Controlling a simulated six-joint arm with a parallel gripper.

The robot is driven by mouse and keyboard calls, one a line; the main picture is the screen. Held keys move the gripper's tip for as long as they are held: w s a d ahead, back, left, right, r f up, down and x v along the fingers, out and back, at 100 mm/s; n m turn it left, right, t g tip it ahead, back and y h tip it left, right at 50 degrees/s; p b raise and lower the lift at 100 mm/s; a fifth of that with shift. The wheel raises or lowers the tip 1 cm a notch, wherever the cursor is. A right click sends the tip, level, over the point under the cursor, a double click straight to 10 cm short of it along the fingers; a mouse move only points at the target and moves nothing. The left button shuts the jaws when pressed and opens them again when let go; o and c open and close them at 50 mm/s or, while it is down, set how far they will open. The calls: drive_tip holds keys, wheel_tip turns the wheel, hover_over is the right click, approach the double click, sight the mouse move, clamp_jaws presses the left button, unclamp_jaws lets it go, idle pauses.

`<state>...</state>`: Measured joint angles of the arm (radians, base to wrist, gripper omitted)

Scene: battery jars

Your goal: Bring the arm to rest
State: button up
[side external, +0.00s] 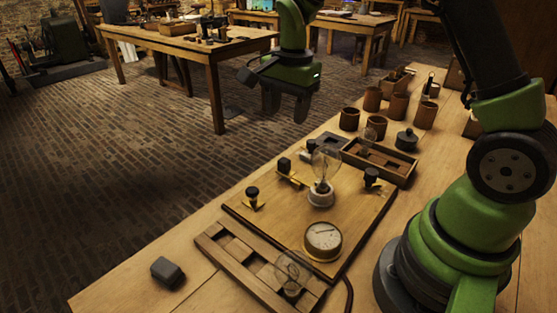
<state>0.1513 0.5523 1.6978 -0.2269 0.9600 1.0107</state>
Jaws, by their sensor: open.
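My gripper (286,104) hangs above the far edge of the workbench (120,288), high over the board and pointing down. Its two dark fingers are apart with nothing between them. My green and black arm rises from its base at the right of the view. The wooden board (285,225) below carries a clear bulb (325,165) upright in a white socket, a brass round gauge (323,240) and several black-knobbed brass terminals. The gripper is clear of all of these.
A wooden tray (222,245) with a glass bulb (291,274) lies in front. Another compartment tray (393,167) lies behind the board. Several brown jars (398,106) and a dark lidded pot (406,139) stand at the back right. A small dark block (168,271) sits at the front left.

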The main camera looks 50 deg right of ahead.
drive_tip(key=s+a+r+n+t, duration=0.35)
drive_tip(key=s+r+n, duration=0.35)
drive_tip(key=r, duration=0.4)
drive_tip(key=s+a+r+n+t+y, duration=0.1)
drive_tip(key=s+a+n, duration=0.1)
drive_tip(key=s, duration=0.4)
drive_tip(key=s+a+n+t, duration=0.2)
drive_tip(key=s+n, duration=0.1)
drive_tip(key=s, duration=0.3)
drive_tip(key=shift+s+r+y, duration=0.2)
drive_tip(key=shift+r+y, duration=0.2)
idle(0.9)
